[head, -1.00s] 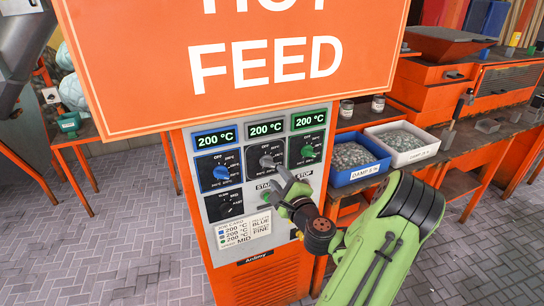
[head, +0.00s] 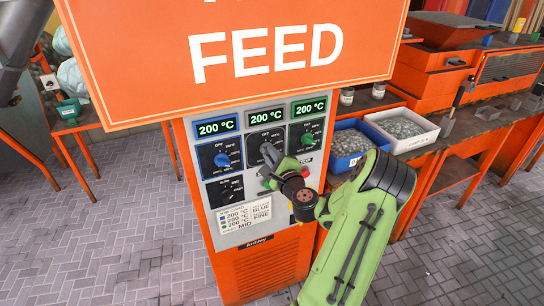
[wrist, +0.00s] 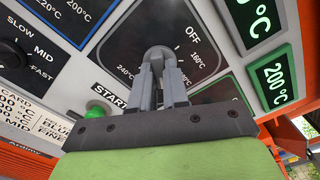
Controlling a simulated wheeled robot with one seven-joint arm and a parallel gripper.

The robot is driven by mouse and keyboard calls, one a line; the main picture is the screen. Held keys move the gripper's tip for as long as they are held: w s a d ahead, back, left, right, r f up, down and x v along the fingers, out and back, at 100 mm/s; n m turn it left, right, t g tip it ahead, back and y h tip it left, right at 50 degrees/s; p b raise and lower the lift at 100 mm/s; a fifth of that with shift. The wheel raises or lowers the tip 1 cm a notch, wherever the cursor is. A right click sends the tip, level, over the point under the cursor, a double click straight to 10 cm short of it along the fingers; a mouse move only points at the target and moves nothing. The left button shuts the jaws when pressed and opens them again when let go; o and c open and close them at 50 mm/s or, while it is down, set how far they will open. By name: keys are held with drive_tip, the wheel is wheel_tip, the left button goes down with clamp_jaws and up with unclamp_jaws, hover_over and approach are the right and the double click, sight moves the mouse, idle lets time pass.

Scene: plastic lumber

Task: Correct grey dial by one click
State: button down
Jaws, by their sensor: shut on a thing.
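The grey dial (wrist: 158,54) is on a dark square plate in the middle of the feed panel (head: 250,185). Its scale shows OFF, 160 °C and 240 °C in the wrist view; the fingers hide other marks and I cannot tell its pointer's exact setting. My gripper (wrist: 161,72) is shut on the grey dial, one finger on each side. In the head view my gripper (head: 270,157) reaches it from the lower right and partly covers it. The display above the grey dial (head: 266,117) reads 200 °C.
The blue dial (head: 222,160) is left of the grey one, the green dial (head: 307,138) right. The green start button (wrist: 97,110) is close below my fingers. A speed dial (head: 226,189) and job card (head: 244,218) are lower left. The large orange sign (head: 240,75) overhangs the panel.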

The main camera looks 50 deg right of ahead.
drive_tip(key=shift+n+b, duration=0.3)
drive_tip(key=shift+b, duration=0.05)
drive_tip(key=n+b, duration=0.7)
drive_tip(key=shift+b, duration=0.3)
idle(0.4)
drive_tip(key=c, duration=1.1)
unclamp_jaws()
drive_tip(key=b+v, duration=0.5)
drive_tip(key=v, duration=1)
drive_tip(key=shift+s+a+b, duration=0.15)
drive_tip(key=shift+s+b, duration=0.2)
